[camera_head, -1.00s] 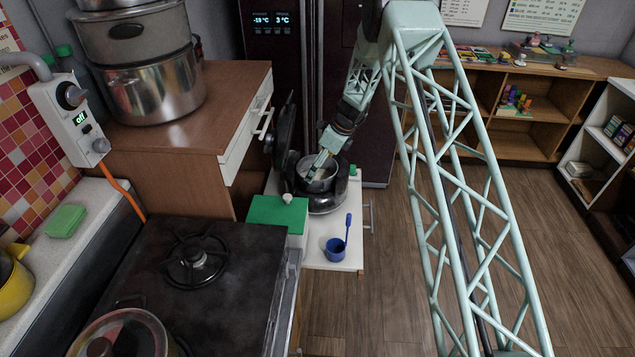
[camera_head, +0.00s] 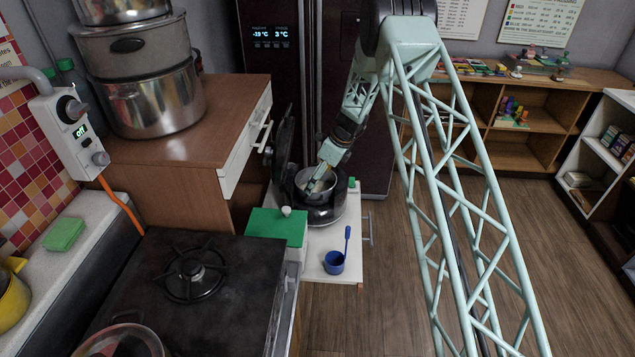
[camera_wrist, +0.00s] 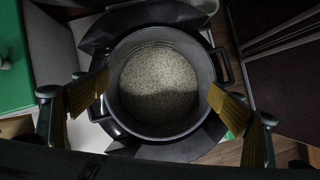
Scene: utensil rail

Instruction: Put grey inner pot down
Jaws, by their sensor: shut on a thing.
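The grey inner pot (camera_head: 328,190) is upright at the black cooker (camera_head: 325,213) on the white surface. The wrist view shows the pot (camera_wrist: 207,68) from above, with pale grains inside. My gripper (camera_wrist: 158,100) has one yellowish finger pad at each side of the pot and is shut on it. In the head view my gripper (camera_head: 316,182) comes down over the pot from the upper right. The dark cooker body surrounds the pot from above. I cannot tell whether the pot's bottom touches the cooker, since it is hidden.
The cooker's raised black lid (camera_head: 284,147) stands at its left. A green-topped box (camera_head: 277,225) is close in front, and a blue cup (camera_head: 334,263) with a blue utensil stands front right. The black stove (camera_head: 205,285) is nearer. A wooden cabinet (camera_head: 200,150) bounds the left.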

